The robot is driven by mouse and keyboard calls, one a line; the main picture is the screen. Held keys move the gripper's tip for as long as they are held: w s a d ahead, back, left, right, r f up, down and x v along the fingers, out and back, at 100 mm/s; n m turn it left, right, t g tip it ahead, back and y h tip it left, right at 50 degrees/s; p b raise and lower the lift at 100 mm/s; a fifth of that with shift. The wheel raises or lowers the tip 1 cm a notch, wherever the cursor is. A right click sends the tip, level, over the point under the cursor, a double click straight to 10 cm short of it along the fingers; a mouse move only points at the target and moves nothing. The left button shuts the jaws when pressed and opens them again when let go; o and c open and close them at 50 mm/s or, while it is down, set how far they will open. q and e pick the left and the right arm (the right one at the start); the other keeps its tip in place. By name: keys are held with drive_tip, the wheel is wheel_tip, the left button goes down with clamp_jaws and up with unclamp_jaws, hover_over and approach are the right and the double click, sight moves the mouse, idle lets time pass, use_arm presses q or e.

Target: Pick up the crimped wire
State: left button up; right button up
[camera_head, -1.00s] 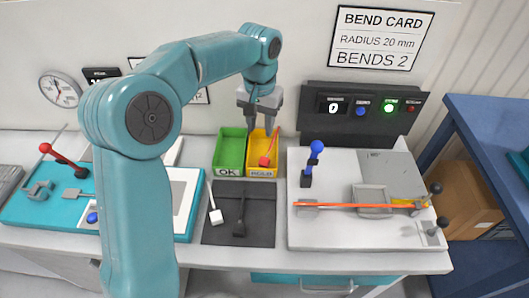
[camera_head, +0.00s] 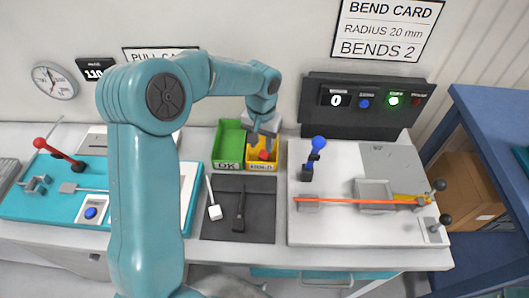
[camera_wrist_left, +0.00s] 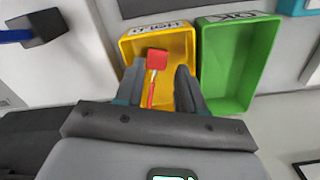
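The crimped wire (camera_head: 265,155), a short red piece with a red block end and a metallic neck, lies in the yellow bin (camera_head: 262,167). In the left wrist view the wire (camera_wrist_left: 155,62) points away from me, its red tail between my fingers. My left gripper (camera_head: 261,142) is over the yellow bin; in the wrist view the gripper (camera_wrist_left: 160,78) is open, one finger on either side of the wire, with no visible grip on it. My right gripper is not in view.
A green bin (camera_head: 229,145) marked OK stands beside the yellow one. A dark mat (camera_head: 258,220) with tools lies in front. A bending fixture (camera_head: 335,230) with an orange-red wire (camera_head: 345,202) is at right; a teal press station (camera_head: 50,205) is at left.

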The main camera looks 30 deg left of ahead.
sight(264, 154)
use_arm(q)
drive_tip(key=f, duration=0.2)
drive_tip(key=w+f+p, duration=0.1)
drive_tip(key=f, duration=0.1)
drive_tip(key=shift+d+f, duration=0.1)
drive_tip(key=shift+s+f, duration=0.15)
drive_tip(key=shift+f, duration=0.4)
drive_tip(key=c, duration=0.7)
clamp_jaws()
